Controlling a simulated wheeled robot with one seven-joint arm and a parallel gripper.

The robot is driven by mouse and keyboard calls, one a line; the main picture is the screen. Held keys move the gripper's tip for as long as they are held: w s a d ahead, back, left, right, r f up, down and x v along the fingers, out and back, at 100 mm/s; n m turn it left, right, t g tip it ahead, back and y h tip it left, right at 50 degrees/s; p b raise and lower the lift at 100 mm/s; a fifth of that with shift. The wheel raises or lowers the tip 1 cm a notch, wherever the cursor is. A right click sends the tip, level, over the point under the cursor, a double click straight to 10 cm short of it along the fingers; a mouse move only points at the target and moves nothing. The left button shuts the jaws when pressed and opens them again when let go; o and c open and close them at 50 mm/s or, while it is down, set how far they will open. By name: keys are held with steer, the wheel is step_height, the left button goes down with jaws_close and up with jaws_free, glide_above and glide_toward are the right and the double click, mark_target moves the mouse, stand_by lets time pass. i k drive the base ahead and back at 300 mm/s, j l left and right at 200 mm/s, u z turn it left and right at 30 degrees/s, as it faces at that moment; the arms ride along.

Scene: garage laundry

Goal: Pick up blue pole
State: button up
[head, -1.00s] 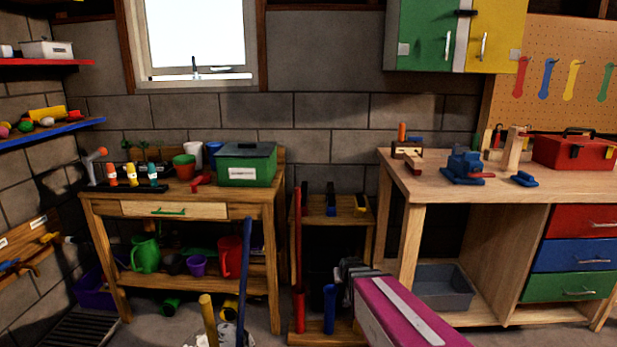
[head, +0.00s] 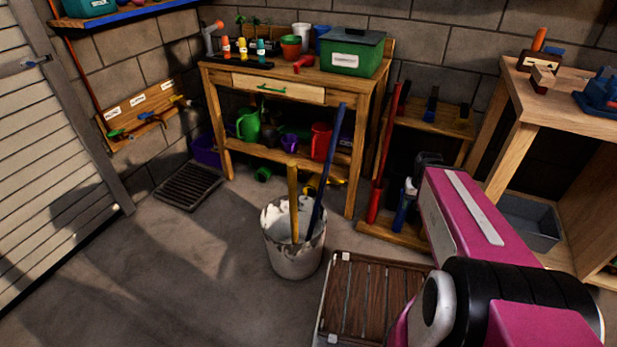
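The blue pole (head: 327,172) stands tilted in a whitish, stained bucket (head: 292,258) on the floor. Its upper end leans right, in front of the workbench's right legs. A yellow pole (head: 293,195) stands in the same bucket, left of the blue one. The lower ends of both poles are hidden inside the bucket. My gripper (head: 412,188) is at the far end of my pink arm, right of the blue pole and apart from it in the picture. Its fingers are small and partly hidden, so I cannot tell their opening.
A wooden slatted platform (head: 372,300) lies right of the bucket. A rack (head: 425,123) with a red pole (head: 386,160) stands behind my gripper. The potting bench (head: 238,80) is behind the bucket. A floor grate (head: 188,186) lies left. The floor left of the bucket is clear.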

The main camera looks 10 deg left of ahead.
mark_target(342, 107)
steer(key=u, duration=0.95)
steer(key=z, duration=1.05)
steer(key=k+u, duration=0.3)
steer(key=k+j+u, duration=0.15)
steer(key=k+u, duration=0.15)
steer(key=i+l+u, duration=0.1)
steer(key=l+u, duration=0.2)
steer(key=u, duration=0.15)
steer(key=l+u, duration=0.3)
steer(key=u, duration=0.15)
steer(key=l+u, duration=0.45)
steer(key=k+l, duration=0.1)
steer(key=l, duration=0.95)
steer(key=k+l, duration=0.15)
steer(key=l, duration=0.4)
